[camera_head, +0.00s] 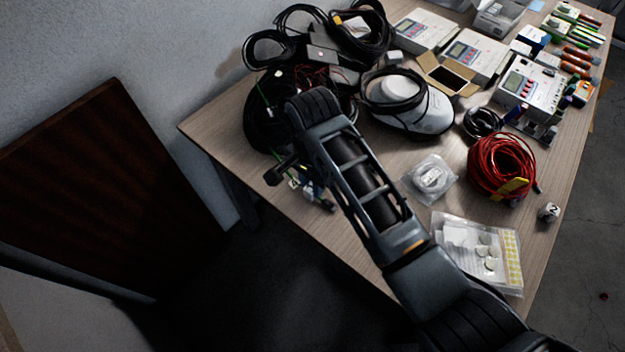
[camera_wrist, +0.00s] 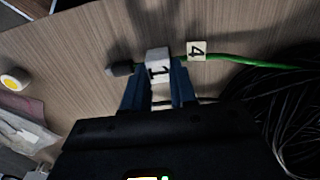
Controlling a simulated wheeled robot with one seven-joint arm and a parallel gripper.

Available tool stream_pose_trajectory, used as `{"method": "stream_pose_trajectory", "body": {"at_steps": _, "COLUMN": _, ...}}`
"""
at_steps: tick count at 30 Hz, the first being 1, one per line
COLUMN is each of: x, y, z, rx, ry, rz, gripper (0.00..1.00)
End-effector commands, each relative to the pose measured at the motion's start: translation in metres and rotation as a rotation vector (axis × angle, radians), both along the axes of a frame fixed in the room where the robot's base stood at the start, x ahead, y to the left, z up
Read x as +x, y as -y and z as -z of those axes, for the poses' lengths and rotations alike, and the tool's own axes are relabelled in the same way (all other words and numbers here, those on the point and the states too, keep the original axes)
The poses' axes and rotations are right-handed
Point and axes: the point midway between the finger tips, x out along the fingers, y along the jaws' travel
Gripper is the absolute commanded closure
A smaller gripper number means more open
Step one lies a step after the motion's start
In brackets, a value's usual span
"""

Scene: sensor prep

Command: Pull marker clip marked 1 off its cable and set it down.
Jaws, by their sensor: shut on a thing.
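The white marker clip marked 1 (camera_wrist: 157,65) sits between my gripper's blue fingers in the wrist view. My gripper (camera_wrist: 159,88) is shut on it. The green cable (camera_wrist: 232,60) runs in from the right, and its dark grey end (camera_wrist: 121,70) shows just left of the clip. The clip lies in line with the cable; its far side is hidden, so I cannot tell how firmly it sits on it. A pale clip marked 4 (camera_wrist: 196,50) is on the cable a little to the right. In the head view my arm mostly hides the clips.
Black cable coils (camera_wrist: 290,115) lie close on the right in the wrist view. Bare wood lies near the left edge.

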Motion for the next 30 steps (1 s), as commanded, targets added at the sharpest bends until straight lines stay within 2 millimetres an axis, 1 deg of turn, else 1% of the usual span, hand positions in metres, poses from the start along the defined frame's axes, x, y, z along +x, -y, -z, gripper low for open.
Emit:
{"method": "stream_pose_trajectory", "body": {"at_steps": 1, "x": 0.0001, "y": 0.0, "z": -0.0001, "rx": 0.0, "ry": 0.0, "rz": 0.0, "gripper": 0.76}}
{"method": "stream_pose_trajectory", "body": {"at_steps": 6, "x": 0.0001, "y": 0.0, "z": -0.0002, "rx": 0.0, "ry": 0.0, "rz": 0.0, "gripper": 0.92}}
{"method": "stream_pose_trajectory", "body": {"at_steps": 9, "x": 0.0001, "y": 0.0, "z": -0.0002, "rx": 0.0, "ry": 0.0, "rz": 0.0, "gripper": 1.0}}
{"method": "stream_pose_trajectory", "body": {"at_steps": 16, "x": 0.0001, "y": 0.0, "z": -0.0012, "rx": 0.0, "ry": 0.0, "rz": 0.0, "gripper": 1.0}}
{"method": "stream_pose_trajectory", "body": {"at_steps": 30, "x": 0.0001, "y": 0.0001, "z": -0.0093, "rx": 0.0, "ry": 0.0, "rz": 0.0, "gripper": 1.0}}
